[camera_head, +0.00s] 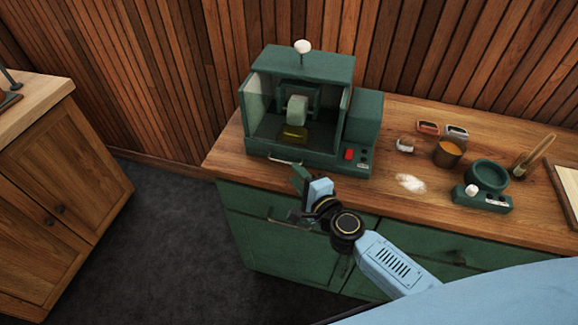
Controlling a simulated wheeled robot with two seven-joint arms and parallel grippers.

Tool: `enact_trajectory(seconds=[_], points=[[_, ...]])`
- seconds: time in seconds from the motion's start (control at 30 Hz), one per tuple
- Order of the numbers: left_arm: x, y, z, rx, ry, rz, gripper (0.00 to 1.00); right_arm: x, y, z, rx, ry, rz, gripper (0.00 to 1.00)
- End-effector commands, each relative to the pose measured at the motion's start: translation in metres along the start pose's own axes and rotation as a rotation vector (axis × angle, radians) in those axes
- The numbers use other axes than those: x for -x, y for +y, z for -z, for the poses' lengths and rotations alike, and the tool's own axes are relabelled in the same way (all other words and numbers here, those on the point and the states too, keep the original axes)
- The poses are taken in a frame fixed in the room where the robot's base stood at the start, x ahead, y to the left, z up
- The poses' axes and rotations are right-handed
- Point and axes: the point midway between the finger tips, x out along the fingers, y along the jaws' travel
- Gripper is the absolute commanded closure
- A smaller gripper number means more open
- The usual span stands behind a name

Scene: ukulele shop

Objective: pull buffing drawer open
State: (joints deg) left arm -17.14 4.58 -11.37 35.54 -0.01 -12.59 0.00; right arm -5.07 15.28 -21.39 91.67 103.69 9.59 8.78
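A green buffing machine (300,62) stands on the wooden bench top, its front open around a pale block and a yellow piece. A thin handle (285,161) is on the low front of its base, at the left. The base front looks flush, so the drawer there appears shut. My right gripper (297,197) is just in front of the bench edge, below and a little right of that handle. Its dark fingers look spread apart with nothing between them. They appear clear of the handle, though the depth is hard to judge. My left gripper is out of view.
The green cabinet (240,205) under the bench top has handles on its front, one behind my gripper. Right of the machine are a brown cup (447,153), a green bowl device (487,178) and white powder (410,183). Grey floor (160,235) is free at left.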

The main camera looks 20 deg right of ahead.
Motion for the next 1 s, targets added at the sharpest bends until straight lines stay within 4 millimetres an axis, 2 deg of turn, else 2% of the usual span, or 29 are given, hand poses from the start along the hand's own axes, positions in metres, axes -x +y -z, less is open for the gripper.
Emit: enact_trajectory(seconds=[0.1, 0.3, 0.67, 0.9, 1.0], points=[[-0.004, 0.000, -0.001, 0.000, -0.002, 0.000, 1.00, -0.023, 0.001, 0.000, 0.001, 0.000, 0.001, 0.69], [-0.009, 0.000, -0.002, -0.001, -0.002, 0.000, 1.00, -0.044, 0.001, 0.000, 0.002, -0.001, 0.000, 0.69], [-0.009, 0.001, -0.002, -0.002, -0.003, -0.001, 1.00, -0.049, 0.001, 0.000, 0.002, -0.001, -0.001, 0.69], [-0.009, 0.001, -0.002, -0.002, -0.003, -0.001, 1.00, -0.049, 0.001, 0.000, 0.002, -0.001, -0.001, 0.99], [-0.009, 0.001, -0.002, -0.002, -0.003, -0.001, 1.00, -0.049, 0.001, 0.000, 0.002, -0.001, -0.001, 1.00]])
